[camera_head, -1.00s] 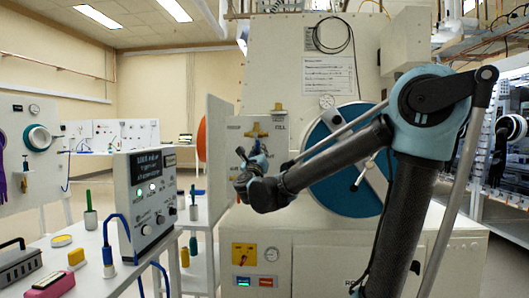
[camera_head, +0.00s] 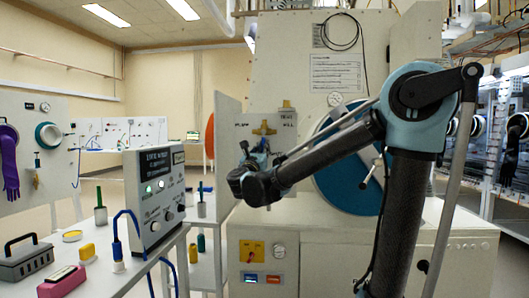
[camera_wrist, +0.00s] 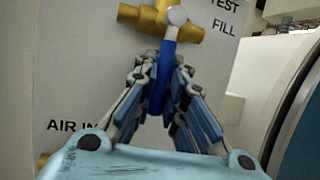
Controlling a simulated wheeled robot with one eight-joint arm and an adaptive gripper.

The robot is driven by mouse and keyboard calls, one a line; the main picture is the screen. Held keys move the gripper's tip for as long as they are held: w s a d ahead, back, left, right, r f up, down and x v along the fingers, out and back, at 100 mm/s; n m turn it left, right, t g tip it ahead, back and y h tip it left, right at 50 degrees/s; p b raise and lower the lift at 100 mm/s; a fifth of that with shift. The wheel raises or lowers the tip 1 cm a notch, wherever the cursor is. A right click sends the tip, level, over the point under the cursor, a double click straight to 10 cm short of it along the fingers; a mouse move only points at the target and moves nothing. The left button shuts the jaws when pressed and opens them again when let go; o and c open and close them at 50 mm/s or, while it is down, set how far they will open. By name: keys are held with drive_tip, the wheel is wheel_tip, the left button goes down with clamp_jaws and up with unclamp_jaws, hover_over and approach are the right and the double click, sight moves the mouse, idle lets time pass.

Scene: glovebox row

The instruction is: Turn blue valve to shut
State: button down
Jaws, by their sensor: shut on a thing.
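The blue valve is a brass fitting (camera_head: 264,130) on the pale panel of the large machine. The brass body also shows at the top of the wrist view (camera_wrist: 190,28). Its blue lever (camera_wrist: 169,48) hangs down from a grey pivot and leans slightly left at its lower end. My gripper (camera_wrist: 158,92) is shut on the lever's lower part, with one finger on each side. In the head view my gripper (camera_head: 252,160) is just below the brass fitting, and my wrist hides much of the lever.
A round blue door (camera_head: 340,185) with a bar handle is right of the valve, partly behind my arm. A control box (camera_head: 155,195) and a bench with a pink block (camera_head: 62,281) and a grey toolbox (camera_head: 25,262) are at left.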

drive_tip(key=shift+r, duration=0.15)
drive_tip(key=c, duration=1.6)
unclamp_jaws()
drive_tip(key=shift+c, duration=0.2)
drive_tip(key=v, duration=1.2)
drive_tip(key=shift+w, duration=0.1)
